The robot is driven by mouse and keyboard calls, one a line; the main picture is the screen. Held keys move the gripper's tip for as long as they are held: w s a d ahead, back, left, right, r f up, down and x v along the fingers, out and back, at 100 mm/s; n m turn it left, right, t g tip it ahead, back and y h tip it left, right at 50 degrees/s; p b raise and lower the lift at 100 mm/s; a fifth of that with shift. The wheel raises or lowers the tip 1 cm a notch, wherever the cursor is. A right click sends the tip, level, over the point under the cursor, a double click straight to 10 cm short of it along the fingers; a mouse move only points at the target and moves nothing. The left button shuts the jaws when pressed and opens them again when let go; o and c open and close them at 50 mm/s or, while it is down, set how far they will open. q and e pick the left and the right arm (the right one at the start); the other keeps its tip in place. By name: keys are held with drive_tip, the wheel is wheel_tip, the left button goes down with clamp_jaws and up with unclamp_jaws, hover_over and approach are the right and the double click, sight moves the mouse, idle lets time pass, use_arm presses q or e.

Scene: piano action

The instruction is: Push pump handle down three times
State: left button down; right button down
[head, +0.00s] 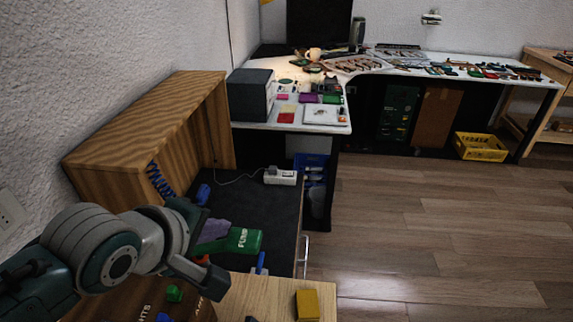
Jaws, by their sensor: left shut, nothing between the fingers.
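A green part with white lettering that appears to read PUMP (245,240) lies on the dark surface at lower centre. I cannot tell whether this is the pump handle itself or only a label on it. A purple piece (213,230) is just left of it, partly hidden behind my arm. My left gripper (213,284) is shut and empty, in front of and a little left of the green part in the picture. I see a gap between them in the picture, but cannot judge the depth. My right gripper is out of view.
A striped wooden cabinet (145,115) stands close on the left. A white power strip (280,177) lies on the dark surface (255,205). A yellow block (307,304) is on the light wood at the front. Cluttered desks (335,125) stand behind; the right floor is clear.

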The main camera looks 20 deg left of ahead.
sight(231, 251)
use_arm(q)
drive_tip(key=shift+w+d+f+b, duration=0.1)
drive_tip(key=shift+d+f+b, duration=0.25)
drive_tip(key=shift+f+b, duration=0.35)
drive_tip(key=shift+w+d+f+b, duration=0.1)
drive_tip(key=shift+d+f+b, duration=0.4)
drive_tip(key=shift+f, duration=0.4)
drive_tip(key=shift+w+d+f+b, duration=0.1)
drive_tip(key=shift+d+f+b, duration=0.15)
drive_tip(key=shift+f+b, duration=0.5)
idle(2.1)
idle(0.5)
wheel_tip(231, 251, up, 6)
drive_tip(key=a+p, duration=0.2)
drive_tip(key=p, duration=0.5)
drive_tip(key=shift+s+a, duration=0.25)
drive_tip(key=shift+s, duration=0.15)
drive_tip(key=shift+r+p, duration=0.1)
drive_tip(key=shift+p, duration=0.2)
drive_tip(key=r+p, duration=0.1)
drive_tip(key=a+r+p, duration=0.1)
drive_tip(key=r+p, duration=0.1)
drive_tip(key=a+r+p, duration=0.1)
drive_tip(key=p, duration=0.1)
drive_tip(key=shift+s+r, duration=0.25)
idle(0.5)
